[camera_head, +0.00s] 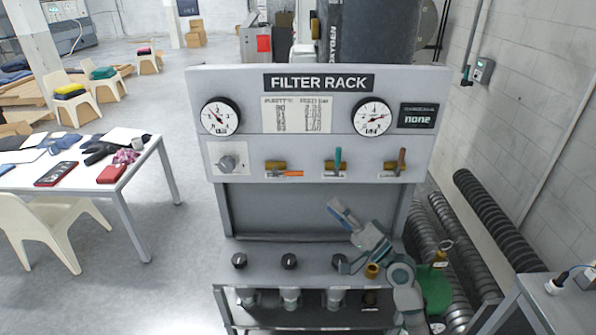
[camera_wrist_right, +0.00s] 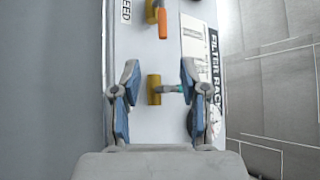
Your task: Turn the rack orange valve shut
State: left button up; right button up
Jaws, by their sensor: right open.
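The filter rack (camera_head: 215,160) carries several valves with brass bodies on its front panel. The left one has an orange handle (camera_head: 292,174) lying level and pointing right; it also shows at the top of the right wrist view (camera_wrist_right: 162,24). The middle one has a teal handle (camera_head: 338,158) standing upright, and it appears between my fingers in the right wrist view (camera_wrist_right: 172,88). The right one has a brown handle (camera_head: 402,158) standing upright. My right gripper (camera_head: 337,206) is open and empty, below the middle valve in the head view. My left gripper is not in view.
Two dial gauges (camera_head: 220,116) (camera_head: 372,117) and a grey knob (camera_head: 228,163) sit on the panel. Black knobs (camera_head: 289,261) line the lower shelf. A table (camera_head: 135,182) stands at left, and black corrugated hoses (camera_head: 500,225) lie at right.

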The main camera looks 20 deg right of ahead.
aim_at(294, 176)
jog(key=p+x, duration=0.1)
jog(key=x, duration=0.3)
jog(key=a+p+x, duration=0.1)
jog(key=x, duration=0.4)
jog(key=s+p+x, duration=0.1)
jog(key=x, duration=0.3)
jog(key=shift+w+a+r+p, duration=0.15)
jog(key=shift+w+a+p, duration=0.15)
jog(key=shift+w, duration=0.05)
jog(key=shift+w+d, duration=0.15)
jog(key=shift+w, duration=0.3)
jog(key=shift+d, duration=0.2)
jog(key=shift+a, duration=0.3)
jog(key=c, duration=0.7)
jog(key=shift+a, duration=0.1)
grip_shut()
